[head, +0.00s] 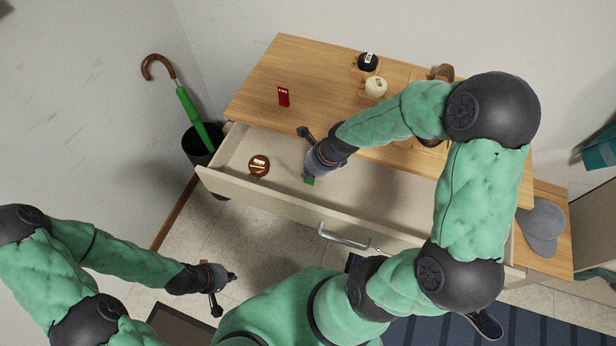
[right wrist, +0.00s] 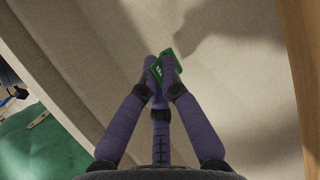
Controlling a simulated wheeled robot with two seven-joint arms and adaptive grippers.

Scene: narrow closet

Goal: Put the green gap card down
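The green gap card (right wrist: 168,60) is a small green piece with a pale mark, held at the fingertips of my right gripper (right wrist: 160,76). In the head view, a bit of the green card (head: 309,181) shows below my right gripper (head: 311,172), over the inside of the open drawer (head: 222,180). The gripper hides most of the card there. I cannot tell whether the card touches the drawer floor. My left gripper (head: 226,292) is open and empty, low in front of the drawer at the left.
A brown round item (head: 258,165) with a label lies in the drawer's left end. The drawer floor around my right gripper looks clear.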

